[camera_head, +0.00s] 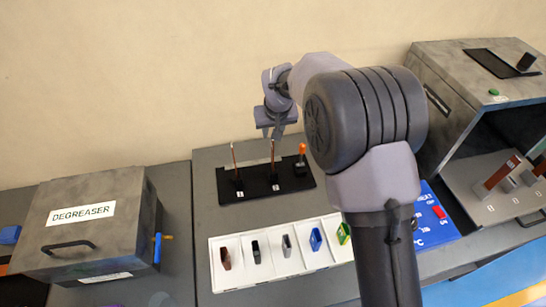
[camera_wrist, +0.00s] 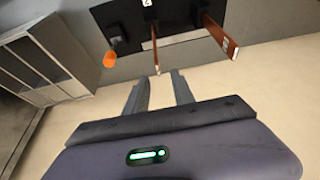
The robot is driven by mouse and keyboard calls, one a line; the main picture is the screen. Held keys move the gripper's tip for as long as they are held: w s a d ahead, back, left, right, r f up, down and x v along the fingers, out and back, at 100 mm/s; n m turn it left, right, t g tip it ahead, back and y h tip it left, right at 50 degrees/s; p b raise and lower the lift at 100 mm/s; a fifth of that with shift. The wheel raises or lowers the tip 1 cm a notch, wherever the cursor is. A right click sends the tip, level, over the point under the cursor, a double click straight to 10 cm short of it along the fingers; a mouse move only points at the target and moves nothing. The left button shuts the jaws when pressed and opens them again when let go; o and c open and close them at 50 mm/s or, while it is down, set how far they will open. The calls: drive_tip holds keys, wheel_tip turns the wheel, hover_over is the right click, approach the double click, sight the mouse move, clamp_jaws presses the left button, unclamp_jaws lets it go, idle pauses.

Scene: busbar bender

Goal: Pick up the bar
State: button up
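A black stand (camera_head: 258,188) on the grey bench holds two upright thin copper bars, a left bar (camera_head: 234,157) and a middle bar (camera_head: 273,155). An orange-tipped post (camera_head: 302,150) stands at its right end. My gripper (camera_head: 277,133) is above the middle bar, pointing down. In the wrist view my gripper (camera_wrist: 161,82) is open and empty. There the middle bar (camera_wrist: 155,48) ends just ahead of the gap between the fingertips. The other bar (camera_wrist: 220,36) is to the right and the orange tip (camera_wrist: 110,60) to the left.
A grey degreaser box (camera_head: 95,232) stands at left. A white tray (camera_head: 285,272) with several small coloured pieces lies in front of the stand. An open oven-like box (camera_head: 465,80) with a shelf of copper pieces (camera_head: 503,172) stands at right. The wall is behind.

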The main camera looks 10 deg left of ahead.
drive_tip(key=x, duration=0.6)
drive_tip(key=shift+s+d+f+b, duration=0.1)
drive_tip(key=shift+s+d+b, duration=0.15)
drive_tip(key=shift+b, duration=0.1)
clamp_jaws()
idle(0.9)
